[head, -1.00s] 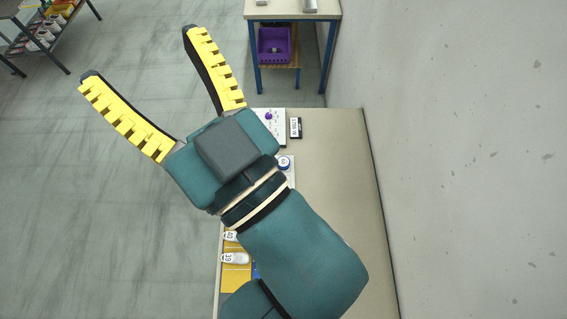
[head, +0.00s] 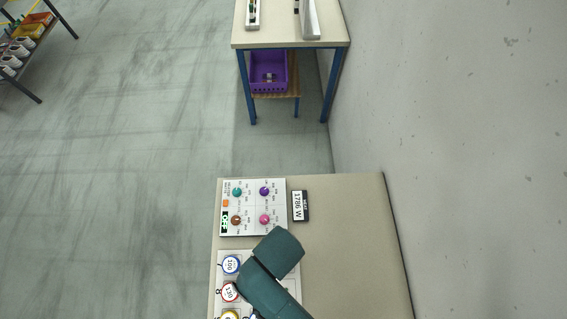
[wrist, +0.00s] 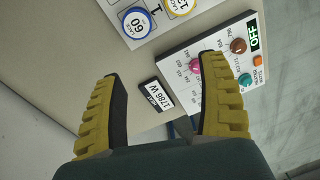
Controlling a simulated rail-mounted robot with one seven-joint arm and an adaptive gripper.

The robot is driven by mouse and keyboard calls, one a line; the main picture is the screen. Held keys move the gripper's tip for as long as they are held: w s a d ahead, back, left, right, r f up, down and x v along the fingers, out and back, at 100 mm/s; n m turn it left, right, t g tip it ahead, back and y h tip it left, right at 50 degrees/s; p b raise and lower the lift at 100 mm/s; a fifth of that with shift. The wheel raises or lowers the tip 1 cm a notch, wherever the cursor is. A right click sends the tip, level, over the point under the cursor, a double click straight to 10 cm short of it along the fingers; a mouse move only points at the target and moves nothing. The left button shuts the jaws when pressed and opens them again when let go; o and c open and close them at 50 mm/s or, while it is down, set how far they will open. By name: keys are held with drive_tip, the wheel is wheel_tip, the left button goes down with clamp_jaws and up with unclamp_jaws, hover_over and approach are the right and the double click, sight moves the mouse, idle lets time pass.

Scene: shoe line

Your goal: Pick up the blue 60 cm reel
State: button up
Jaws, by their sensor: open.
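The blue 60 cm reel (wrist: 137,22) shows in the wrist view near the top, a round white face marked 60 with a blue rim, lying on a white board (wrist: 113,12). In the head view it cannot be made out, and my arm covers part of that board. My gripper (wrist: 162,68) is open and empty in the wrist view, its yellow fingers spread wide. The reel lies beyond the fingertips, apart from them. The fingers are not visible in the head view.
A yellow-rimmed reel (wrist: 180,4) lies beside the blue one. A knob panel (head: 253,228) and a black 1786 W block (head: 300,206) share the bench (head: 350,240). The bench's right side is clear, with a wall (head: 470,160) beyond. Another table (head: 285,40) stands farther off.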

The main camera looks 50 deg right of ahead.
drive_tip(key=shift+g, duration=0.5)
drive_tip(key=s+f+b, duration=0.1)
drive_tip(key=f, duration=0.4)
drive_tip(key=s+f, duration=0.1)
drive_tip(key=f, duration=0.4)
drive_tip(key=s+f+b, duration=0.1)
drive_tip(key=f, duration=0.4)
drive_tip(key=shift+s+a+f+b, duration=0.1)
drive_tip(key=shift+s+f+b, duration=0.05)
drive_tip(key=shift+s+b, duration=0.25)
drive_tip(key=f, duration=0.5)
drive_tip(key=shift+w+d+f+b, duration=0.2)
drive_tip(key=shift+w+f+b, duration=0.05)
drive_tip(key=shift+b, duration=0.05)
drive_tip(key=shift+c, duration=0.4)
drive_tip(key=c, duration=0.9)
